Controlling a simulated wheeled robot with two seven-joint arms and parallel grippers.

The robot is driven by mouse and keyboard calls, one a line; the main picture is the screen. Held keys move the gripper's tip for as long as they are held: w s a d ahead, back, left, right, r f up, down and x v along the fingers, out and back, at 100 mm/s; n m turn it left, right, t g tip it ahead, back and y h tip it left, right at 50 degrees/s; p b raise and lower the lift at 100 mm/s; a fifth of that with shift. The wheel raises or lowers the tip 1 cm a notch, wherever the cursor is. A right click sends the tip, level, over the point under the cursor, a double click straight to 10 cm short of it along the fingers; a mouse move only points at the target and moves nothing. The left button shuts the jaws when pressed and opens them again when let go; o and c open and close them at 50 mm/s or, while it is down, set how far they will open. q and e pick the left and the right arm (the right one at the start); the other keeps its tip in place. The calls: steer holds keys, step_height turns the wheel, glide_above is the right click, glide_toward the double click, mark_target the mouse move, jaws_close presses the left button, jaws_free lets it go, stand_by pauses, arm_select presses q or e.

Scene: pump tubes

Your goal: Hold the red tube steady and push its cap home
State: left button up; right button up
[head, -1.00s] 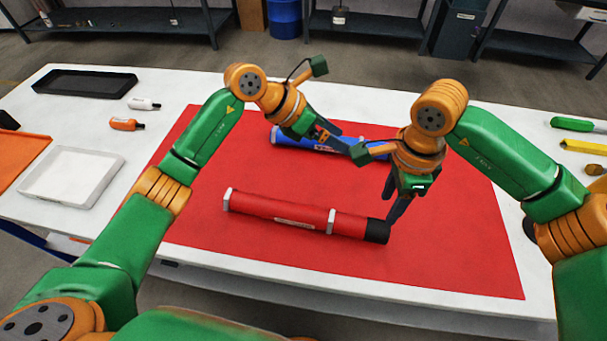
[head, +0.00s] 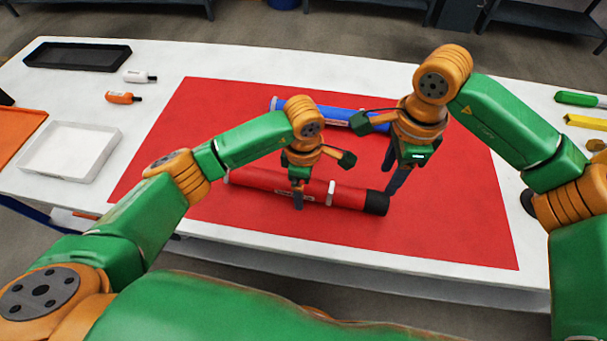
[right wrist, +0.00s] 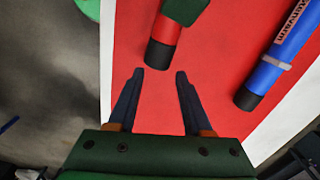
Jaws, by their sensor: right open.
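The red tube (head: 345,198) lies on the red mat, with a white clamp band around it. Its black cap (head: 377,203) is on the right end. The cap (right wrist: 158,54) also shows in the right wrist view; I cannot tell how far on it sits. My left gripper (head: 298,200) is down at the tube's middle, one finger in front of it; the other finger is hidden, so its grip is unclear. My right gripper (head: 391,190) is open and empty by the cap end. In the right wrist view the cap lies just beyond its fingertips (right wrist: 160,75).
A blue tube (head: 345,114) lies behind, partly hidden by my right arm. The red mat (head: 450,225) is clear at the front right. Tools (head: 578,99) lie at the right.

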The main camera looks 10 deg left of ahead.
arm_select(q)
jaws_close()
arm_select(e)
jaws_close()
arm_select(q)
steer(key=shift+a, duration=0.1)
steer(key=shift+d, duration=0.25)
steer(key=shift+a, duration=0.15)
arm_select(e)
steer(key=s+d+f+m+y, duration=0.2)
steer(key=d+y, duration=0.7)
steer(key=d, duration=0.7)
steer(key=shift+s+d+f, duration=0.3)
steer(key=shift+f, duration=0.3)
